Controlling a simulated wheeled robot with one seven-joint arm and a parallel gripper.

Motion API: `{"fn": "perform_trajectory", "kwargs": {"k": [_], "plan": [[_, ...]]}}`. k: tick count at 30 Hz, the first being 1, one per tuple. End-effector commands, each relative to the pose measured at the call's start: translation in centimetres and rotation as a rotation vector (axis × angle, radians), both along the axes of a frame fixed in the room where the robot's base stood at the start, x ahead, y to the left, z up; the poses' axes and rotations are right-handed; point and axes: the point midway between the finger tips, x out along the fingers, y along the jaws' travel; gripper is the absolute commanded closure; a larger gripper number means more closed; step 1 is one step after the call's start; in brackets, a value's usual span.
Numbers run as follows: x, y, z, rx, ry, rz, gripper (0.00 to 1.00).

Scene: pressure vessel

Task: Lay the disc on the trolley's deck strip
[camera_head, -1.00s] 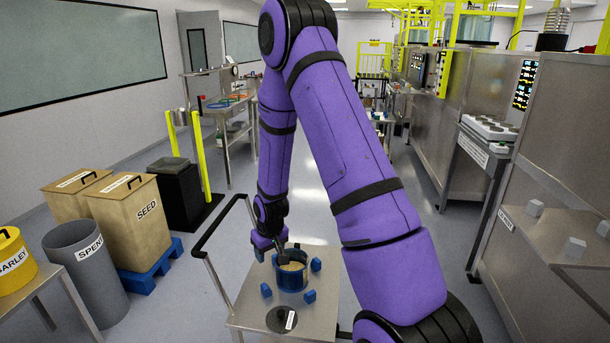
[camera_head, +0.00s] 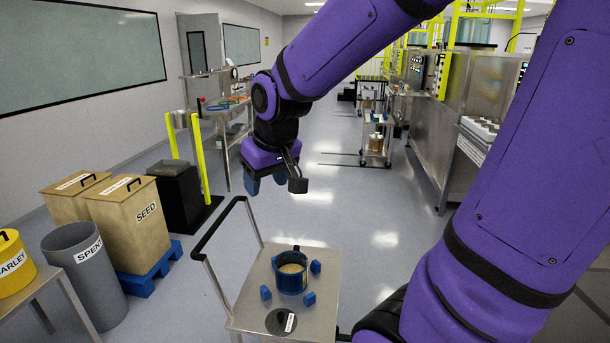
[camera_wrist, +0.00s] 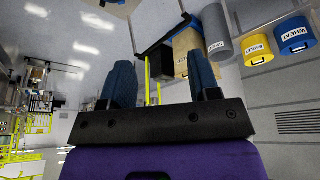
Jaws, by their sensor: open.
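A dark round disc (camera_head: 281,321) with a white label lies flat near the front end of the trolley's steel deck (camera_head: 318,317) in the head view. A blue pot (camera_head: 291,281) with pale grain-like contents stands upright on the deck behind it, among small blue blocks. My gripper (camera_head: 266,183) is raised in the air above and beyond the trolley's far edge, apart from the disc and pot. In the wrist view its two blue fingers (camera_wrist: 163,80) are spread with nothing between them. I cannot make out a separately marked deck strip.
The trolley's push handle (camera_head: 213,228) rises at its left. A grey bin (camera_head: 85,277), a SEED box (camera_head: 135,225) on a blue pallet and a yellow BARLEY tub (camera_head: 14,262) stand left. Steel cabinets line the right. The floor behind the trolley is clear.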

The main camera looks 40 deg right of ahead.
Motion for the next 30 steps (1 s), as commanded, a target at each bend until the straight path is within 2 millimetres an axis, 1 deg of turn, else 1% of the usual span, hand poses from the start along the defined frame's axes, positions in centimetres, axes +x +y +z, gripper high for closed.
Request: {"fn": "perform_trajectory", "kwargs": {"k": [1,6,12,15,18,21,30], "plan": [[-1.3,0.4,1.2,0.001,-0.017,0.005,0.44],[-5.9,1.5,3.8,0.008,-0.045,0.019,0.44],[-10.8,2.4,5.7,0.018,-0.074,0.034,0.44],[-12.5,2.6,6.1,0.021,-0.082,0.038,0.44],[-13.5,2.7,6.2,0.024,-0.084,0.041,0.44],[-13.9,2.8,6.2,0.025,-0.085,0.042,0.44],[-13.9,2.8,6.3,0.025,-0.084,0.042,0.44]]}}
